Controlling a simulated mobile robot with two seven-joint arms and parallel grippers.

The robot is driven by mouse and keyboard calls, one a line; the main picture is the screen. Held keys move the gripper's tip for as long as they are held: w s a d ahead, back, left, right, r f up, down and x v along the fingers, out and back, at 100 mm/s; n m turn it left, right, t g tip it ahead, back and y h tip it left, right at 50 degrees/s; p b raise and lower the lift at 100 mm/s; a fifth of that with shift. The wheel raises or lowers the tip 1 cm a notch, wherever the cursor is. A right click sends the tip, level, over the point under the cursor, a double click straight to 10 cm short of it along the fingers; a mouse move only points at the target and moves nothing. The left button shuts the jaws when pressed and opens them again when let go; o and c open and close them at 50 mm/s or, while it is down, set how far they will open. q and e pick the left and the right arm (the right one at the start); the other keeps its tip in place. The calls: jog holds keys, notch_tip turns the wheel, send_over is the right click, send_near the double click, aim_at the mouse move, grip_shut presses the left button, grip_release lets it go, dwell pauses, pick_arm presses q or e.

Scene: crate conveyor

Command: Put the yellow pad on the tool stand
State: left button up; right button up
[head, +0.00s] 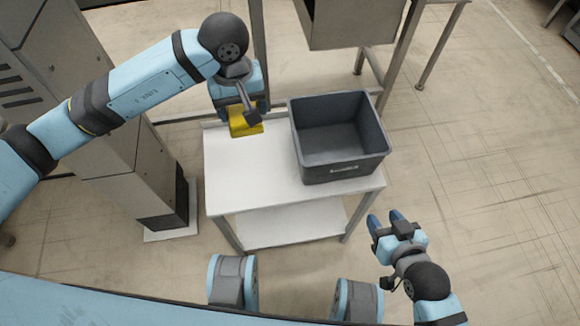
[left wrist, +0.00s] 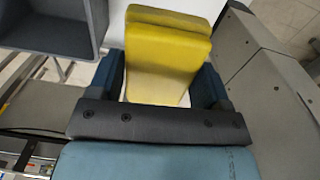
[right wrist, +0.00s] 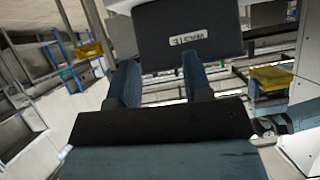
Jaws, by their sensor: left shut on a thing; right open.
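The yellow pad (head: 243,126) is at the back left of the white-topped table (head: 235,175), which is the only stand-like surface close by. My left gripper (head: 246,110) is over the pad and shut on it. In the left wrist view the pad (left wrist: 165,65) sits between the two dark blue fingers, its thick far edge showing. Whether the pad touches the tabletop is hard to tell. My right gripper (head: 385,218) is open and empty, off the table's front right corner. Its two fingers also show apart in the right wrist view (right wrist: 160,80).
A dark grey crate (head: 340,172), with a label reading WASTE in the right wrist view, stands on the table's right half. The table's front left is bare. A tall grey cabinet (head: 150,150) stands left of the table. A metal box on legs (head: 350,25) is behind.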

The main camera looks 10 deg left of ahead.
pick_arm(q)
jog(key=shift+f, duration=0.55)
jog(key=b, duration=0.2)
send_over(255, 169)
notch_tip(255, 169, down, 15)
jog(key=shift+r, duration=0.15)
jog(key=shift+f+b, duration=0.3)
jog(key=shift+f, duration=0.6)
notch_tip(255, 169, down, 3)
jog(key=shift+f+b, duration=0.2)
jog(key=shift+b, duration=0.2)
pick_arm(e)
jog(key=shift+w+a+f, duration=0.1)
jog(key=shift+a+f, duration=0.15)
jog(key=shift+f, duration=0.1)
pick_arm(q)
jog(key=o, duration=0.8)
